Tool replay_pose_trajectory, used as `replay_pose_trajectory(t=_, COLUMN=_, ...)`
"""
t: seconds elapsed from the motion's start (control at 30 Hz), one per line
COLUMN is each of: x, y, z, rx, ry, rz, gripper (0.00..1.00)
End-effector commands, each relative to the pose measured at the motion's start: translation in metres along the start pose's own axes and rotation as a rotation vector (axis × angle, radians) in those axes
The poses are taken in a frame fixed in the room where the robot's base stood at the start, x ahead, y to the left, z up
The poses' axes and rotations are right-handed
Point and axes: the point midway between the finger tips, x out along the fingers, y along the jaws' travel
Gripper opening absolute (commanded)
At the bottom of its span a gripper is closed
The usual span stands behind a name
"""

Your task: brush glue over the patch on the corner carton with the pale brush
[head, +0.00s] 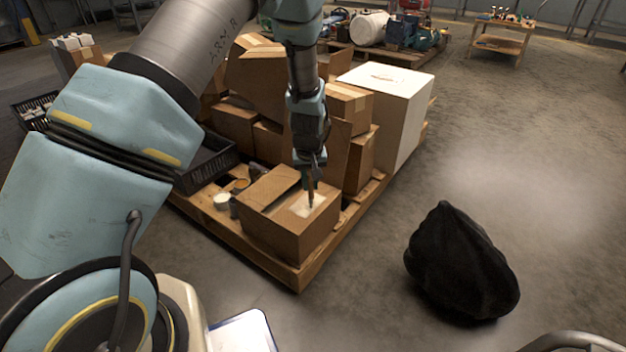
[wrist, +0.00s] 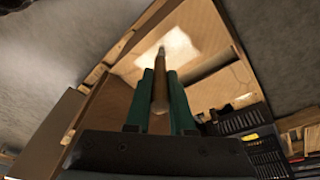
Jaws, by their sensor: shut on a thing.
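The corner carton (head: 268,222) sits on the near corner of the wooden pallet (head: 298,273). A whitish patch (head: 300,208) lies on its top; it also shows in the wrist view (wrist: 182,44). My gripper (head: 311,172) is above the carton, pointing down, with its green fingers (wrist: 160,100) shut on a brush. The brush (head: 311,193) has a brown handle and hangs roughly upright. In the wrist view its narrow end (wrist: 161,52) overlaps the patch's edge. I cannot tell whether it touches the patch.
A white round container (head: 222,202) and a small orange-topped one stand left of the carton, by a black crate (head: 208,168). Stacked cartons and a large white box (head: 398,115) stand behind. A black bag (head: 460,265) lies on the floor at right, with clear floor around it.

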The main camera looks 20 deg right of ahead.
Motion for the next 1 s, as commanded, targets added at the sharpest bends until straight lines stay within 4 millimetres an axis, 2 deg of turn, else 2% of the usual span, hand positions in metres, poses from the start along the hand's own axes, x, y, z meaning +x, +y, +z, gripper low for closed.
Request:
replay_pose_trajectory(t=0.47, x=-0.002, y=-0.006, z=0.007, rx=0.000, ry=0.000, rz=0.000, gripper=0.00)
replay_pose_trajectory(t=1.0, x=0.004, y=0.010, z=-0.009, rx=0.002, ry=-0.001, rz=0.000, gripper=0.00)
